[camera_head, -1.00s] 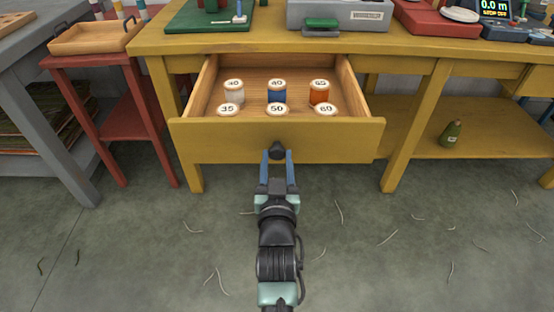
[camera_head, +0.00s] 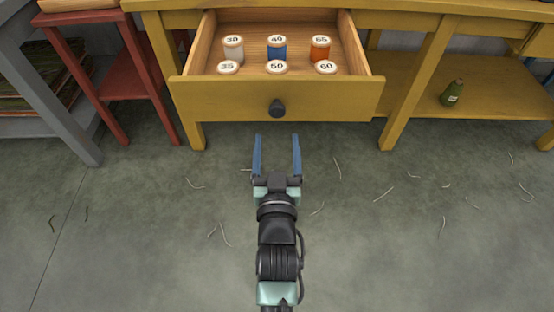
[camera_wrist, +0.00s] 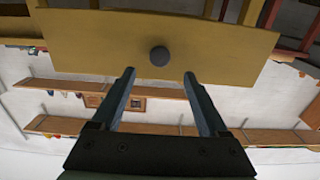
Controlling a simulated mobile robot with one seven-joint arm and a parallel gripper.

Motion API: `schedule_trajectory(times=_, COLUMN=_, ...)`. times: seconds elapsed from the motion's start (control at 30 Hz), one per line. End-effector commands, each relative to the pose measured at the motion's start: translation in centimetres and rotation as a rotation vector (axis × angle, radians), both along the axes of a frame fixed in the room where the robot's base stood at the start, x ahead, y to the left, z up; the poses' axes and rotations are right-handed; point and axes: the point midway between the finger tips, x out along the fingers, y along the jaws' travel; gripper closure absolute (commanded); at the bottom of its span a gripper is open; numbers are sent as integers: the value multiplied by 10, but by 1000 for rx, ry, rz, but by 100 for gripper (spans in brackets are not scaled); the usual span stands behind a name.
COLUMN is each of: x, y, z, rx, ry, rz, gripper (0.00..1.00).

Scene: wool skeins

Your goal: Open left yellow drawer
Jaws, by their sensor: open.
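The yellow drawer (camera_head: 220,101) stands pulled out from the yellow table, its inside showing. Its round dark knob (camera_head: 277,108) is in the middle of the front; the knob also shows in the wrist view (camera_wrist: 160,56). Several numbered spools, white, blue (camera_head: 277,50) and orange (camera_head: 320,50) among them, stand in the drawer. My gripper (camera_head: 277,140) is open and empty, its blue fingers below the knob in the head view and apart from it. In the wrist view the fingers (camera_wrist: 158,76) lie either side of the knob's line, with nothing between them.
A red stand (camera_head: 124,85) and a grey table (camera_head: 50,105) are on the left. A yellow lower shelf (camera_head: 500,96) with a green bottle (camera_head: 452,93) is on the right. The floor around my arm is open, with thin strands scattered on it.

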Motion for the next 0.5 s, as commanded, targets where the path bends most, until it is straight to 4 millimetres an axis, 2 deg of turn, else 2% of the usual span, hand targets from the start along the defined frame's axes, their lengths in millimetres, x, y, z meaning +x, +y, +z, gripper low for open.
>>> schedule_trajectory(times=0.03, x=-11, y=1, z=1, rx=2, ry=4, rz=1, gripper=23)
schedule_trajectory(times=0.2, x=-37, y=0, z=0, rx=-1, ry=3, rz=1, gripper=23)
schedule_trajectory(times=0.33, x=-49, y=0, z=0, rx=0, ry=1, rz=0, gripper=23)
schedule_trajectory(times=0.5, x=-54, y=0, z=0, rx=0, ry=0, rz=0, gripper=23)
